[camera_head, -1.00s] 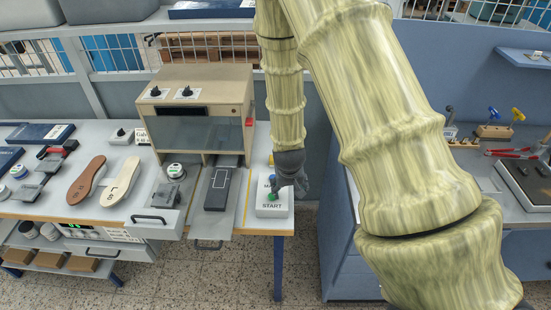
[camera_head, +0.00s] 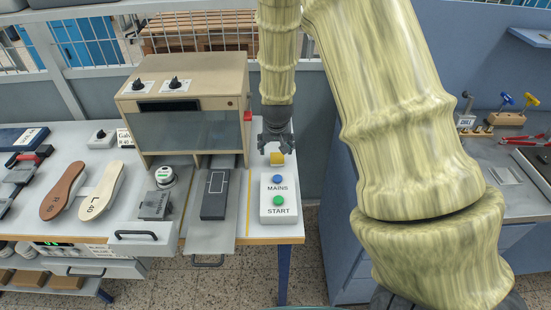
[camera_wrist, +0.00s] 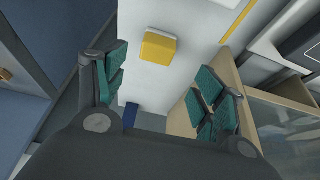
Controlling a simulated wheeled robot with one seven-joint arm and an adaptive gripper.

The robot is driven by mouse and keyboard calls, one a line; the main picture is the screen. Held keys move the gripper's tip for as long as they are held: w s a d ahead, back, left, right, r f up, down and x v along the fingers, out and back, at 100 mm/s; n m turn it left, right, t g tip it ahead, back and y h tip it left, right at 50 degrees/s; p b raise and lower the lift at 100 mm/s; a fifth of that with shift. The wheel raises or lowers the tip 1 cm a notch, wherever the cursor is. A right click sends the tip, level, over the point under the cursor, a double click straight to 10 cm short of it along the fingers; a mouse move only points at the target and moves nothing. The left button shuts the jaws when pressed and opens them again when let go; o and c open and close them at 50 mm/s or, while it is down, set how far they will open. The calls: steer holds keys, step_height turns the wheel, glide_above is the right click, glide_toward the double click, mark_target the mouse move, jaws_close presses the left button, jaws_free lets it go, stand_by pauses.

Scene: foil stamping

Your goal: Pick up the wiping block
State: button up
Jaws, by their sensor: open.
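The wiping block, a small yellow block (camera_head: 277,158), lies on the light tabletop behind the button box with the MAINS and START buttons. It also shows in the wrist view (camera_wrist: 158,47), near the top middle. My gripper (camera_head: 276,146) is just above and behind the block in the head view. In the wrist view my gripper (camera_wrist: 160,85) has its teal-padded fingers wide apart with nothing between them. The block lies beyond the fingertips, apart from them, with bare tabletop around it. Nothing hides it in the wrist view.
The button box (camera_head: 278,196) stands in front of the block. The stamping machine (camera_head: 187,105) stands close to its left, with a dark block (camera_head: 216,194) on its slide. The table's right edge is near. Two insoles (camera_head: 100,190) lie further left.

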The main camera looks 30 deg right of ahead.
mark_target(277, 155)
steer(key=shift+x, duration=1)
steer(key=shift+d+f+p, duration=0.2)
steer(key=shift+f+p, duration=0.1)
steer(key=shift+f, duration=0.1)
steer(key=shift+p+x, duration=1.1)
steer(key=shift+x, duration=1.55)
steer(key=shift+s+d, duration=0.1)
steer(key=shift+s, duration=0.05)
steer(key=c, duration=1.1)
steer(key=shift+r, duration=0.1)
